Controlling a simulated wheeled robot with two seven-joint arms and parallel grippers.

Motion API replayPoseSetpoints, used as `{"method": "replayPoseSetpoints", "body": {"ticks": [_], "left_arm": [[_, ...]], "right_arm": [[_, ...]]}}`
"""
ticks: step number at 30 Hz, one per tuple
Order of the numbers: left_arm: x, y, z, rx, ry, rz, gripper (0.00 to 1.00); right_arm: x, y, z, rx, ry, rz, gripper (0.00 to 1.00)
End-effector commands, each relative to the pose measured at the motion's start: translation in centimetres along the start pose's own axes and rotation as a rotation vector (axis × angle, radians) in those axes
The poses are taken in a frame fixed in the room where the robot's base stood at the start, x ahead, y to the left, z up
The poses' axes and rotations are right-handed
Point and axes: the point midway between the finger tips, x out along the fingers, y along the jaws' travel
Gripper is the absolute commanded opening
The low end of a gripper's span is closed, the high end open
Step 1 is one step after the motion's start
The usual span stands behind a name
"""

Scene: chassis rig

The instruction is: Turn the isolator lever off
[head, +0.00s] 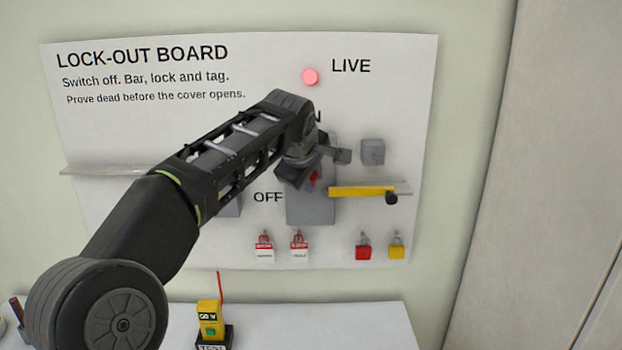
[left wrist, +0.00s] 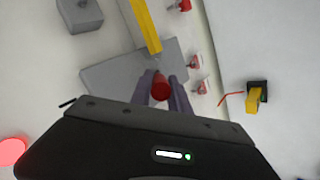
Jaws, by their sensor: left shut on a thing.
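The isolator is a grey box (head: 312,210) on the lock-out board, with the OFF label at its left. Its red lever (head: 314,177) shows only as a small patch beside my gripper. In the left wrist view the lever's round red end (left wrist: 161,86) sits between my two fingers. My left gripper (head: 308,174) is shut on the lever, in front of the box. The grey box also fills the middle of the left wrist view (left wrist: 105,75). My arm hides most of the ON label and part of the lever, so its exact angle is unclear. My right gripper is out of view.
A red lamp (head: 310,77) by LIVE looks lit. A yellow bar (head: 360,191) sticks out right of the isolator, below a small grey block (head: 373,152). Tags (head: 264,247) and padlocks (head: 363,250) hang below. A yellow tester (head: 210,318) stands on the white shelf (head: 300,325).

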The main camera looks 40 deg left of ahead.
Motion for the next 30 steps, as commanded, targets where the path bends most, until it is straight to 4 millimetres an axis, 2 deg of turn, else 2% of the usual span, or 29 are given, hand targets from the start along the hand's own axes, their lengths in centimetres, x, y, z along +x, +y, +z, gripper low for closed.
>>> {"method": "replayPoseSetpoints", "body": {"ticks": [6,30], "left_arm": [[-0.02,0.00,-0.02,0.000,0.000,0.000,0.00],[-0.03,0.00,-0.04,0.000,0.001,0.000,0.00]], "right_arm": [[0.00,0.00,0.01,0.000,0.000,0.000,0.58],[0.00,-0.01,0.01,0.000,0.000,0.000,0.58]]}}
